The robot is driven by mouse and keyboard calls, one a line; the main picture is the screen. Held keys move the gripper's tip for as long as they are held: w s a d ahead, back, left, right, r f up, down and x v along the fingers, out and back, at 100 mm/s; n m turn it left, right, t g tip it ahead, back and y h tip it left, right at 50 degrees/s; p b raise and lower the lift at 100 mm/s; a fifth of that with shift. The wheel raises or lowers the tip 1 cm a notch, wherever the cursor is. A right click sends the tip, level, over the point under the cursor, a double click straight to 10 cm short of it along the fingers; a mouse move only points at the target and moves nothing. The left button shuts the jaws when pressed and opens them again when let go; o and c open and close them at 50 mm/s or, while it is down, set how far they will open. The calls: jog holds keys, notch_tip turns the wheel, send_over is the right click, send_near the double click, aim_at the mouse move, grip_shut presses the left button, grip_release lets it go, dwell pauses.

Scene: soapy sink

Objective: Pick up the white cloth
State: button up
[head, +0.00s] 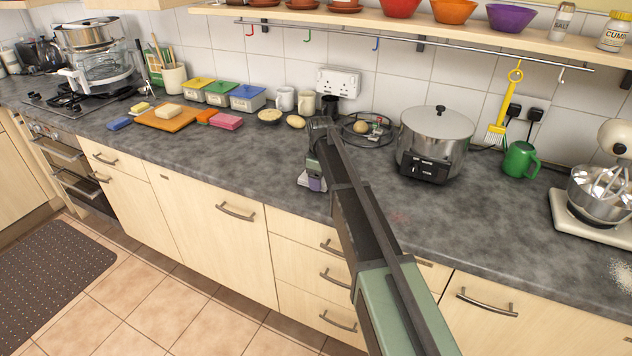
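I cannot make out a white cloth for certain in the head view. My arm reaches up from the bottom of the picture over the counter, and its wrist bends down. My gripper (311,183) is at the end of it, low over the worktop near the front edge, with pale and purple parts showing. It is small and partly hidden by my arm, so I cannot tell whether its fingers are open or shut, or whether anything is between them.
The grey worktop (265,165) is mostly clear left of my gripper. An orange board (168,122), a pink block (227,121) and mugs (286,99) stand behind. A steel cooker (437,135), green mug (519,160) and mixer (600,190) stand right. A shelf (360,17) hangs above.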

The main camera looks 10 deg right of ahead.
jog(key=c, duration=0.4)
jog(key=shift+o, duration=0.2)
notch_tip(320, 180, up, 20)
jog(key=p, duration=2)
